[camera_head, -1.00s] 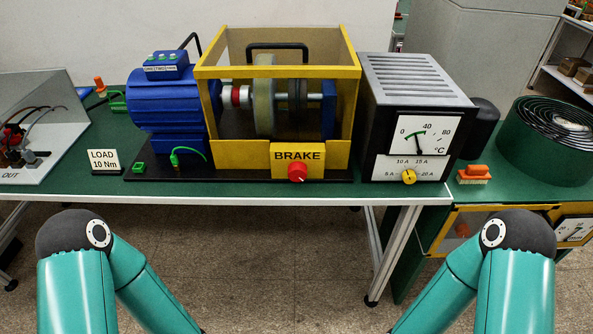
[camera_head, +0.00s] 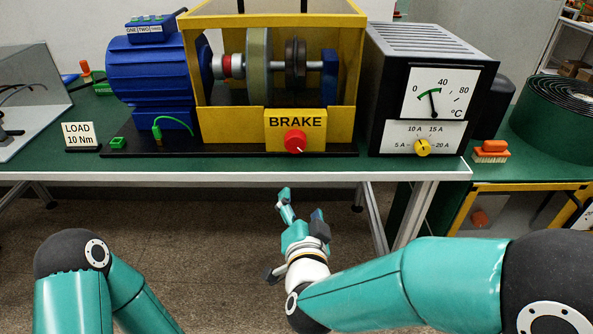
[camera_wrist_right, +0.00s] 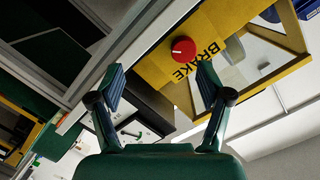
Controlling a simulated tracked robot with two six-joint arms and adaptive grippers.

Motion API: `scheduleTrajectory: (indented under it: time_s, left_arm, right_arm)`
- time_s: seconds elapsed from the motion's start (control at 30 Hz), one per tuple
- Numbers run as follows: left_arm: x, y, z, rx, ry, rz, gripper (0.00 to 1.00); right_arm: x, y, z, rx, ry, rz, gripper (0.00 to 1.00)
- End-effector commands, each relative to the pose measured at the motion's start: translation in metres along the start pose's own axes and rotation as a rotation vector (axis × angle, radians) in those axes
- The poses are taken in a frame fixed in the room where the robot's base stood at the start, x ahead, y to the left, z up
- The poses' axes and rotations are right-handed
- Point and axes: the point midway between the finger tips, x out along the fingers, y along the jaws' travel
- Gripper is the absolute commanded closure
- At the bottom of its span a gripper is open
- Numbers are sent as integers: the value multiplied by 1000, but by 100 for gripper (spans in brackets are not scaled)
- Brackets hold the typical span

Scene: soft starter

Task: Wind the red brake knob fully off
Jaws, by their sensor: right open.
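The red brake knob (camera_head: 295,141) sits on the yellow front panel under the BRAKE label (camera_head: 295,122). A small white mark shows at its lower right. In the right wrist view the knob (camera_wrist_right: 184,48) lies beyond the fingertips, nearer the right-hand finger. My right gripper (camera_head: 301,202) is in front of the table edge, below the knob and apart from it. Its fingers are spread and nothing is between them; it also shows open in the right wrist view (camera_wrist_right: 160,76). My left arm is at the lower left, its gripper out of view.
The green table's front edge (camera_head: 230,176) lies between my right gripper and the knob. A meter box (camera_head: 432,100) with a yellow dial (camera_head: 422,148) stands right of the brake. A blue motor (camera_head: 150,80) and a LOAD 10 Nm card (camera_head: 80,135) are at left.

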Motion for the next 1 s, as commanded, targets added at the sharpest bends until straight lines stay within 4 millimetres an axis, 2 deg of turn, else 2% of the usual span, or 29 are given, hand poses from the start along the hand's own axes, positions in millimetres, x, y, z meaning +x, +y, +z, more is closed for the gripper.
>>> scheduleTrajectory:
  time_s: [0.03, 0.13, 0.23, 0.33, 0.47, 0.8, 1.0]
  left_arm:
    - [15, -5, 0, 0, 1, 0, 60]
    - [20, -7, 0, 0, 1, 0, 60]
    - [19, -7, 0, 0, 1, 0, 60]
    - [16, -6, -1, 1, 1, 0, 60]
    - [15, -5, -1, 1, 1, 0, 60]
    - [9, -3, 0, 0, 1, 0, 60]
    - [6, -2, 0, 0, 1, 0, 60]
  right_arm:
    - [-6, -12, -2, 36, 52, -32, 22]
    - [-16, -30, -16, 85, 118, -58, 22]
    - [-14, -36, -24, 104, 143, -63, 22]
    - [-4, -37, -26, 103, 142, -61, 22]
    - [18, -38, -29, 101, 141, -60, 22]
    - [91, -42, -39, 100, 140, -60, 22]
    - [126, -44, -44, 99, 139, -61, 22]
